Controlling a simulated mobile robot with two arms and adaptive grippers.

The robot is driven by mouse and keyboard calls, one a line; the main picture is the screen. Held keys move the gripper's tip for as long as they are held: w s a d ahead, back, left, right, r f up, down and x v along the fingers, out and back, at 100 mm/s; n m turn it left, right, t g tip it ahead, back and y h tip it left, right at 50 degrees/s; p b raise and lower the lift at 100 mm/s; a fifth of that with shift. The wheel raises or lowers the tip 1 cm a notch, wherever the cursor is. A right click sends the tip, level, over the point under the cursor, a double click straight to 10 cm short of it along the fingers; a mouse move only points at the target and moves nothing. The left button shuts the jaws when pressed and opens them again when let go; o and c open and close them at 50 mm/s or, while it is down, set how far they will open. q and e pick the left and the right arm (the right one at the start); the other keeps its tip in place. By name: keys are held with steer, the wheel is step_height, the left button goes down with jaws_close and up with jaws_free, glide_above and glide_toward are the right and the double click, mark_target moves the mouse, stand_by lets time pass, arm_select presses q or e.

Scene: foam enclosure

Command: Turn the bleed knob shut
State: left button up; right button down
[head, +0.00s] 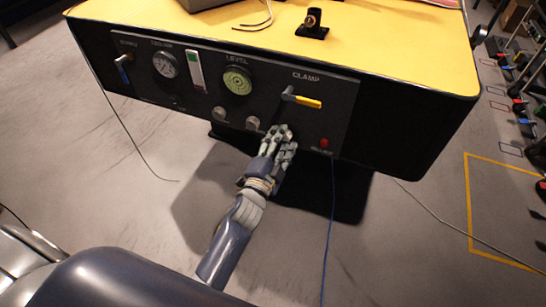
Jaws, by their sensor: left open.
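The dark control panel (205,95) runs along the front of the yellow-topped bench. Two grey round knobs, a left one (221,113) and a right one (252,122), sit low on it. A small red knob or button (324,143) sits lower right, with small lettering beside it too blurred to read surely. I cannot tell which of these is the bleed knob. My left gripper (279,134) is open in front of the panel's lower edge, between the right grey knob and the red one. Its fingers hide part of the panel; contact is unclear. My right gripper is out of view.
The yellow clamp lever (308,102) sticks out above my left gripper. A gauge (164,64), a green level dial (237,80) and a blue-tipped lever (123,72) are further left. A blue cable (330,220) hangs right of my arm. The floor in front is mostly open.

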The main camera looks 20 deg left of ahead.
arm_select(q)
steer(key=s, duration=1.1)
steer(key=shift+a, duration=0.15)
steer(key=shift+w, duration=0.1)
